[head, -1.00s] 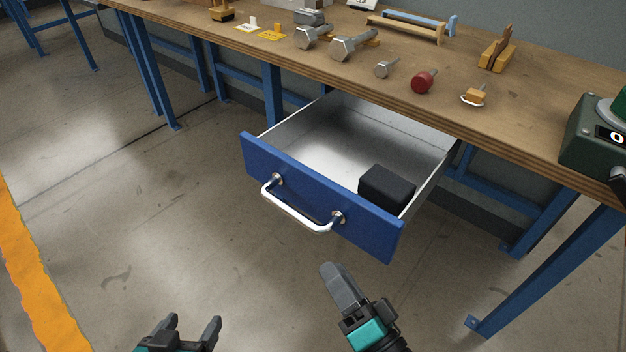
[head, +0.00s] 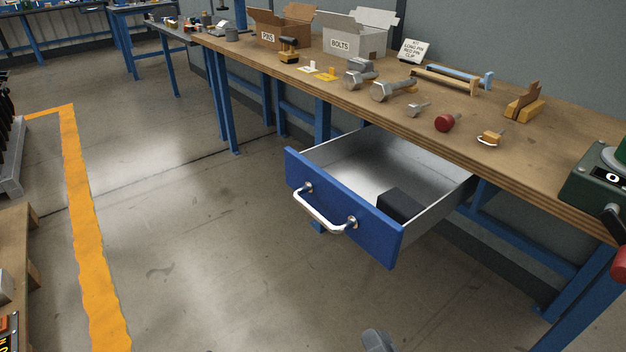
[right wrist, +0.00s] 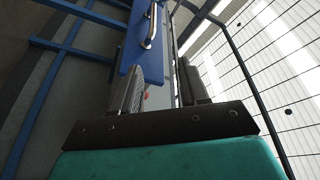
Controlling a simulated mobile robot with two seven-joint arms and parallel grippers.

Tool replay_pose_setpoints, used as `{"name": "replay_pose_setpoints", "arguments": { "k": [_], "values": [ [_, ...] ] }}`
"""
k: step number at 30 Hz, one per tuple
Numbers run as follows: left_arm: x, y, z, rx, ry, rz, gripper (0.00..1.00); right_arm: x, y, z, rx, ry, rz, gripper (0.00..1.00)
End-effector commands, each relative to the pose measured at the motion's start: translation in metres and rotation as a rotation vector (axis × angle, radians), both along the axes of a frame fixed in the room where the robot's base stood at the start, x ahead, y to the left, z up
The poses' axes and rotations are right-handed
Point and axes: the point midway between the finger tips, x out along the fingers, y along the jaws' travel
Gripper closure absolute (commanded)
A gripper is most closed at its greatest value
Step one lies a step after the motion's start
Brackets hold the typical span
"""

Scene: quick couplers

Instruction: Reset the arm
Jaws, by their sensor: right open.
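My right gripper (head: 378,341) shows only as a grey fingertip at the bottom edge of the head view. In the right wrist view the right gripper (right wrist: 162,82) has its two fingers apart with nothing held between them. It is in front of and below the open drawer, clear of it. The drawer's blue front (head: 340,208) carries a silver handle (head: 325,211), and both also show beyond the fingers in the right wrist view. A black block (head: 400,205) lies inside the drawer. My left gripper is in neither current view.
The wooden workbench (head: 330,103) holds several bolts, a red-knobbed part (head: 445,123), a yellow clip part (head: 490,138), and boxes marked PINS (head: 275,30) and BOLTS (head: 350,38). A dark green device (head: 596,180) stands at the right. Open floor lies left of the drawer.

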Motion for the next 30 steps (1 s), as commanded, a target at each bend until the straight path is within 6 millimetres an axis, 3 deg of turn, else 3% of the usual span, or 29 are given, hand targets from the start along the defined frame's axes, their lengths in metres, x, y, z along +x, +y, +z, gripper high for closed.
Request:
{"name": "replay_pose_setpoints", "arguments": {
  "k": [1,6,12,15,20,30],
  "values": [
    [-0.002,0.000,0.022,0.000,0.002,0.004,0.26,0.002,0.000,0.020,-0.100,0.025,-0.004,0.56],
    [0.000,0.009,0.050,0.012,-0.020,0.022,0.26,0.003,-0.011,0.021,-0.498,0.144,0.009,0.56],
    [-0.002,0.024,0.069,0.044,-0.026,0.040,0.26,-0.009,-0.046,0.013,-0.919,0.312,0.047,0.56],
    [-0.006,0.028,0.070,0.050,-0.021,0.043,0.26,-0.017,-0.062,0.008,-1.046,0.376,0.068,0.56],
    [-0.009,0.032,0.067,0.058,-0.017,0.049,0.26,-0.022,-0.072,0.003,-1.123,0.417,0.083,0.56],
    [-0.012,0.032,0.064,0.059,-0.009,0.047,0.26,-0.022,-0.072,0.001,-1.124,0.417,0.084,0.56]
  ]
}}
